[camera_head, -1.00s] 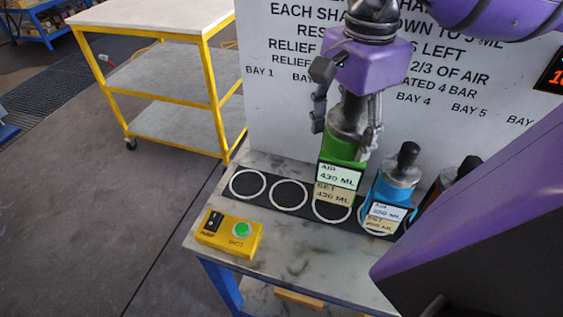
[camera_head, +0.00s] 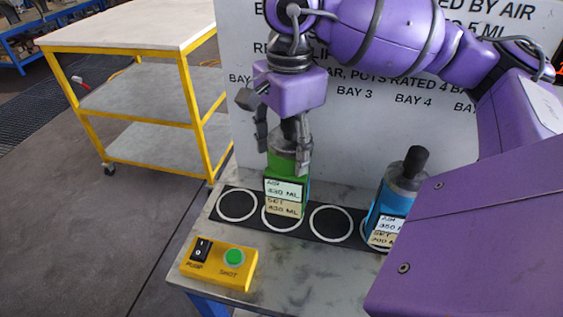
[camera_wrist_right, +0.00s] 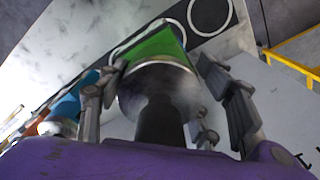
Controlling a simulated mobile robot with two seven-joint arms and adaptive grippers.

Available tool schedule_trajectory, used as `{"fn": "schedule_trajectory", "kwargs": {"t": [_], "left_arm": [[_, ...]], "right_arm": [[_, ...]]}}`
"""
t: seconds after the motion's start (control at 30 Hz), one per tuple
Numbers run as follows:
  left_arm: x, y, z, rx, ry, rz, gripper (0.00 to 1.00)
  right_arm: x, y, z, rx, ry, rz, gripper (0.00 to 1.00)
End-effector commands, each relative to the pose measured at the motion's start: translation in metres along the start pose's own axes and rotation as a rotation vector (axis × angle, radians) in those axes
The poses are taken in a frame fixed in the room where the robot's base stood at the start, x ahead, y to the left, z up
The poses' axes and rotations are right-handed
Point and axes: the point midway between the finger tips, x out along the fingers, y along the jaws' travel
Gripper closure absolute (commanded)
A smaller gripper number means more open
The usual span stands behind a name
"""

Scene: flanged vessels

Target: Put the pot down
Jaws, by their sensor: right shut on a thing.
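The green pot (camera_head: 290,169) has a metal top and tags reading "AIR 430 ML" and "SET 430 ML". My right gripper (camera_head: 290,150) is shut on its metal top from above, with fingers on either side. The pot is upright over the second white ring from the left on the black strip (camera_head: 259,210); I cannot tell whether its base touches. In the right wrist view the green pot (camera_wrist_right: 158,47) shows between the fingers of my right gripper (camera_wrist_right: 165,95), partly covering a ring. My left gripper is not in view.
The first ring (camera_head: 237,190) and third ring (camera_head: 331,208) are empty. A blue pot (camera_head: 398,192) with a black top stands further right, partly hidden by my arm. A yellow box (camera_head: 219,263) with a switch and green button is in front. A yellow-framed cart (camera_head: 130,33) stands left.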

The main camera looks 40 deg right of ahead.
Motion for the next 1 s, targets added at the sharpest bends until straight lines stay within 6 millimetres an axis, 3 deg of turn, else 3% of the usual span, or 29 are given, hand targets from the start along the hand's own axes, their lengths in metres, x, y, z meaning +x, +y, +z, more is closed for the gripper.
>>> {"fn": "schedule_trajectory", "kwargs": {"t": [0.17, 0.43, 0.9, 0.93, 1.0], "left_arm": [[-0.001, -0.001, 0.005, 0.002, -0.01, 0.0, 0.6], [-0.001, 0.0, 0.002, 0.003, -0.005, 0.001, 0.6], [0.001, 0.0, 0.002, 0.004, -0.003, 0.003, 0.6], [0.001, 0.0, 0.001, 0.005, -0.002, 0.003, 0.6], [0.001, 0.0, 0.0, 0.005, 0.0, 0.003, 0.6]], "right_arm": [[0.008, -0.008, 0.003, 0.0, -0.002, -0.004, 1.0], [0.041, -0.013, 0.004, 0.001, 0.001, -0.003, 1.0], [0.049, -0.013, 0.004, 0.0, 0.0, -0.004, 1.0], [0.05, -0.013, 0.004, 0.0, 0.0, -0.002, 0.38], [0.049, -0.013, 0.004, 0.0, 0.0, -0.002, 0.29]]}}
